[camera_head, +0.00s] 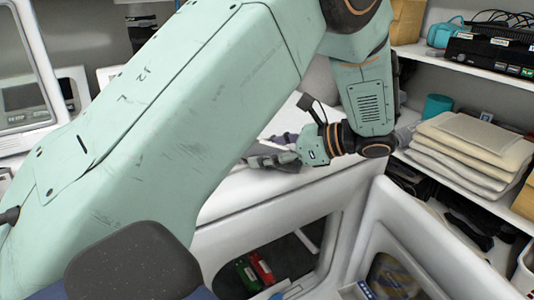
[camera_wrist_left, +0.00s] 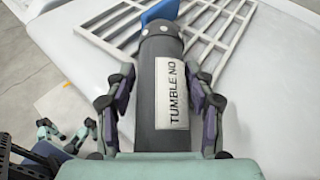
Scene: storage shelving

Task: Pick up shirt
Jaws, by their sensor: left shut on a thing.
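No shirt can be made out for certain. A stack of folded cream cloth (camera_head: 470,150) lies on the right shelf, apart from my gripper. My left gripper (camera_head: 272,150) is low over the white top in the head view. In the left wrist view my left gripper (camera_wrist_left: 165,82) is shut on a dark grey bottle (camera_wrist_left: 163,55) with a blue cap and a label reading "TUMBLE.NO". Its fingers lie along both sides of the bottle. My right gripper (camera_wrist_left: 66,136) shows at the left of the wrist view, fingers apart and empty.
A white rack (camera_wrist_left: 215,30) lies beyond the bottle on the white surface (camera_wrist_left: 275,80). Below the top is an open compartment with a red item (camera_head: 262,268) and a green item (camera_head: 246,275). A white open door (camera_head: 430,250) stands at the lower right, near the shelves.

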